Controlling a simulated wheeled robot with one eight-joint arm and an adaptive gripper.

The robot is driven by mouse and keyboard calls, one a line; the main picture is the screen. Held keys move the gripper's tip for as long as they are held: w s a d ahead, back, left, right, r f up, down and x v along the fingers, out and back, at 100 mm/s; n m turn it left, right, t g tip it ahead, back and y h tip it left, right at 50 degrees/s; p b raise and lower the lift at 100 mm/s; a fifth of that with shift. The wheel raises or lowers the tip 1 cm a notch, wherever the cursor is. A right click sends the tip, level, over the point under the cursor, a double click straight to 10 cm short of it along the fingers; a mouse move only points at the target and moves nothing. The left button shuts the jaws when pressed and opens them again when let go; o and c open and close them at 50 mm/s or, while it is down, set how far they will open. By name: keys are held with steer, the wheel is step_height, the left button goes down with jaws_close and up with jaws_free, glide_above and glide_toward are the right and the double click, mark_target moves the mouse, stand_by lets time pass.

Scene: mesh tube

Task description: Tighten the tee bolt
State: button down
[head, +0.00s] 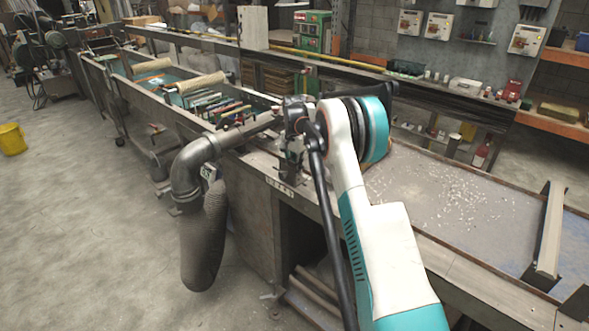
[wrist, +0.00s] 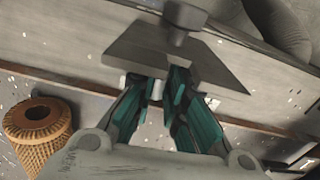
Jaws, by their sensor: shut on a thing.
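In the wrist view my gripper (wrist: 165,82) has its two teal-padded fingers drawn close together at the near edge of a dark grey plate (wrist: 135,45). The fingers are shut on a small part there, which I take to be the tee bolt; it is mostly hidden between them. A grey cylindrical post with a wider collar (wrist: 186,17) stands on the plate, just beyond the fingertips. In the head view my arm reaches to the end of the metal pipe (head: 245,130) at the bench edge, and the fingers and bolt cannot be made out.
A pipe elbow (head: 190,165) joins the pipe and carries a dark mesh tube (head: 203,240) hanging beside the bench. A metal bar (head: 548,235) crosses the benchtop at right. Floor is open at left.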

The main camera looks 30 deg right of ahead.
steer(key=c, duration=1.9)
jaws_free()
step_height(320, 180, up, 12)
